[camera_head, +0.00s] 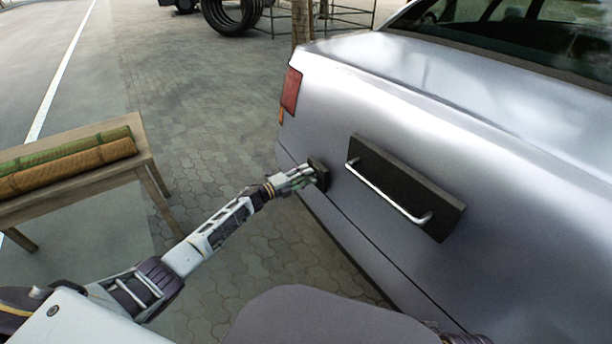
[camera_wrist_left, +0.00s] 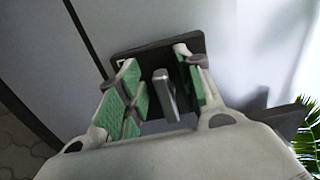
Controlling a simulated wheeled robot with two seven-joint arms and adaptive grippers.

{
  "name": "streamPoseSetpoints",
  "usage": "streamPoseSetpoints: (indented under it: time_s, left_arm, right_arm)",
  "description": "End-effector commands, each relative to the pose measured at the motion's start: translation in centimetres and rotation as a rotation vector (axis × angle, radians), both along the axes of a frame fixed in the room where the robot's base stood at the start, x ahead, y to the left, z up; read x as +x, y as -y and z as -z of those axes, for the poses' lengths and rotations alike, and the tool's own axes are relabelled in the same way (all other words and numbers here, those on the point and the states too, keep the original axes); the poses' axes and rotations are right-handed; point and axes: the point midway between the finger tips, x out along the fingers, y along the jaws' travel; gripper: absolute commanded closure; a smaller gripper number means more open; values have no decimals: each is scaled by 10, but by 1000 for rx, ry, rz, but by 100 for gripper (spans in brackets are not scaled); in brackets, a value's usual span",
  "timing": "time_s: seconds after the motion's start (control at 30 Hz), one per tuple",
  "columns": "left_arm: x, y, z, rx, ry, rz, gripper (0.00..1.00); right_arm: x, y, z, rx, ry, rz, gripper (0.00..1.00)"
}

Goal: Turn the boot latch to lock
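The boot latch is a small grey bar (camera_wrist_left: 166,98) on a dark square plate (camera_wrist_left: 152,52) fixed to the silver car's rear. In the head view the dark plate (camera_head: 321,174) sits left of the boot handle. My left gripper (camera_head: 310,177) is at the plate, hiding the bar there. In the left wrist view the left gripper (camera_wrist_left: 162,82) is open, its green-padded fingers on either side of the bar. Gaps show between the pads and the bar. The bar stands roughly upright in that view, slightly tilted. My right gripper does not show.
A metal handle (camera_head: 388,192) on a dark backing is fixed to the car (camera_head: 480,130) right of the latch. A wooden table (camera_head: 75,183) with rolled mats (camera_head: 70,160) stands at the left. Open paving (camera_head: 205,110) lies between table and car.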

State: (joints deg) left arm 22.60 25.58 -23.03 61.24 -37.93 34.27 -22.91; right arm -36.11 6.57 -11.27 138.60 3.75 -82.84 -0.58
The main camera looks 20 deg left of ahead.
Motion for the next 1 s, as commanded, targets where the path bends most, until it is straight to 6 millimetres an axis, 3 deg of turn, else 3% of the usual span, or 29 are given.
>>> streamPoseSetpoints:
  time_s: [1.0]
  left_arm:
    - [-76, -59, 1, 0, -1, 0, 64]
  right_arm:
    - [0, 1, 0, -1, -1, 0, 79]
